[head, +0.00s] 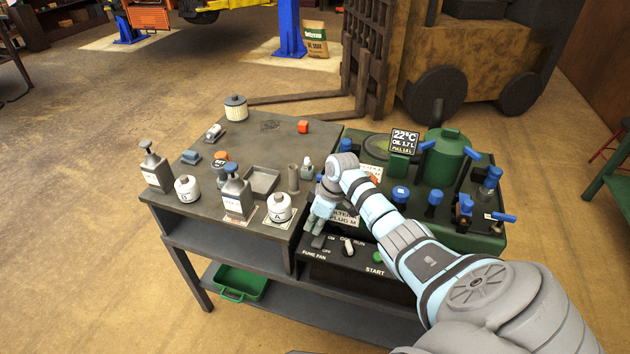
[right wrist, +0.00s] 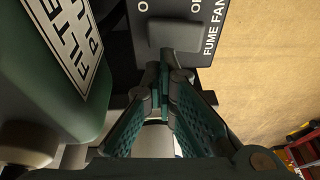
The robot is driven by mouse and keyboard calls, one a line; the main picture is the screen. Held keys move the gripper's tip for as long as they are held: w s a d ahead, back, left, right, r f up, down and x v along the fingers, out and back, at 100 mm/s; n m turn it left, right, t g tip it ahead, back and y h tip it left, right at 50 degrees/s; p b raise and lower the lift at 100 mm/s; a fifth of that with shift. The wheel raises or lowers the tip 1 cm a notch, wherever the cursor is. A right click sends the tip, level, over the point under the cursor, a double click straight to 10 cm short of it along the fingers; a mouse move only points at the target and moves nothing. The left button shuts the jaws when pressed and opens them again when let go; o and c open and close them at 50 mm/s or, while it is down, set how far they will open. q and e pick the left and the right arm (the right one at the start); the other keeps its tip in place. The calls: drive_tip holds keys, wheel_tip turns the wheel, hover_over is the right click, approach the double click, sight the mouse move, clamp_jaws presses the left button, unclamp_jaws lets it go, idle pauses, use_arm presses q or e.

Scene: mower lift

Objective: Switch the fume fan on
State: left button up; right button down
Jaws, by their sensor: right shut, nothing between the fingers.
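The fume fan switch (head: 318,241) is a dark grey rocker on the black control panel (head: 342,262), with ON and OFF lettering beside it and a FUME FAN label below. In the right wrist view the switch (right wrist: 175,35) is a grey block just beyond the fingertips. My right gripper (head: 314,226) is over the panel's left end, fingers pointing down at the switch. In the right wrist view its fingertips (right wrist: 163,78) are together and empty. I cannot tell whether they touch the switch, or which way it is tipped. My left gripper is not in view.
A knob (head: 348,247) and a green START button (head: 378,269) sit right of the switch. The green machine (head: 470,240) with blue handles stands behind my arm. Bottles and small parts crowd the grey bench (head: 225,140) to the left.

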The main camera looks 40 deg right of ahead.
drive_tip(key=d+r+p, duration=0.4)
drive_tip(key=d+r, duration=0.1)
drive_tip(key=r, duration=0.8)
drive_tip(key=shift+s+p, duration=0.25)
drive_tip(key=shift+p, duration=0.05)
drive_tip(key=shift+f, duration=0.1)
